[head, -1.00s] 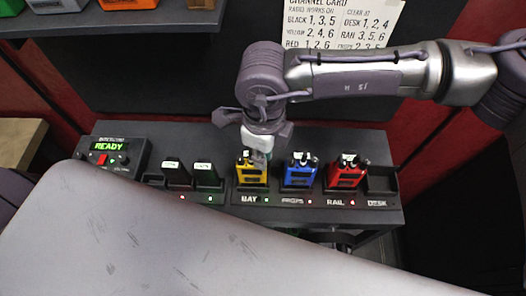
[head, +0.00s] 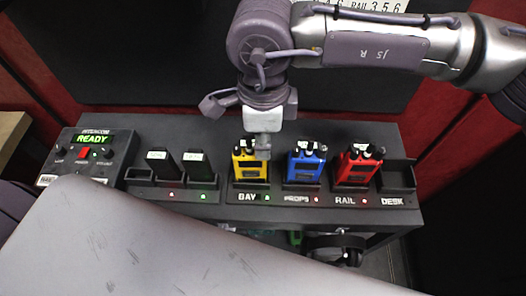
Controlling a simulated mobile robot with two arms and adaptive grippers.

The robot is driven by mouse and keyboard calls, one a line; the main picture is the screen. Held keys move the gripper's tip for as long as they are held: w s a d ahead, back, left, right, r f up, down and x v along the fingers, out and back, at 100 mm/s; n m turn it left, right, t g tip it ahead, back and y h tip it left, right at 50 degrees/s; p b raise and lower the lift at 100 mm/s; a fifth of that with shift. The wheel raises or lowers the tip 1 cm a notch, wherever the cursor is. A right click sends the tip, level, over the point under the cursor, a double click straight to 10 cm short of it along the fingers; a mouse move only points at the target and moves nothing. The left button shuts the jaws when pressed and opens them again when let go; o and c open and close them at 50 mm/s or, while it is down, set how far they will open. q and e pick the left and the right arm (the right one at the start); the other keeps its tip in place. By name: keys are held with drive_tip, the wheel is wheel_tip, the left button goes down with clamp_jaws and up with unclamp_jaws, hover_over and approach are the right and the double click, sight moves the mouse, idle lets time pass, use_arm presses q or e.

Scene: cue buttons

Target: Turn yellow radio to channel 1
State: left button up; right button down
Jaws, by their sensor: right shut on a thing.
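The yellow radio (head: 249,166) stands upright in the charging slot labelled BAY, in the middle of the dark console. My right gripper (head: 263,150) reaches down from above to the top right of this radio. Its fingers are shut at the radio's top and cover the controls there, so the knob and its channel setting cannot be read. My left gripper is out of view.
A blue radio (head: 304,164) and a red radio (head: 355,168) stand to the right, with an empty DESK slot beyond. Two dark battery-like blocks stand to the left. An intercom box (head: 91,155) reads READY. A channel card (head: 370,5) is mostly cut off at the top.

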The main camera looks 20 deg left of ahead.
drive_tip(key=n+b, duration=0.2)
drive_tip(key=shift+f+b, duration=0.2)
drive_tip(key=shift+b, duration=0.1)
drive_tip(key=shift+r+n+b, duration=0.2)
drive_tip(key=shift+n+b, duration=0.65)
drive_tip(key=shift+n, duration=0.15)
drive_tip(key=c, duration=1.1)
unclamp_jaws()
wheel_tip(320, 180, up, 12)
drive_tip(key=shift+a+r, duration=0.1)
drive_tip(key=shift+w, duration=0.1)
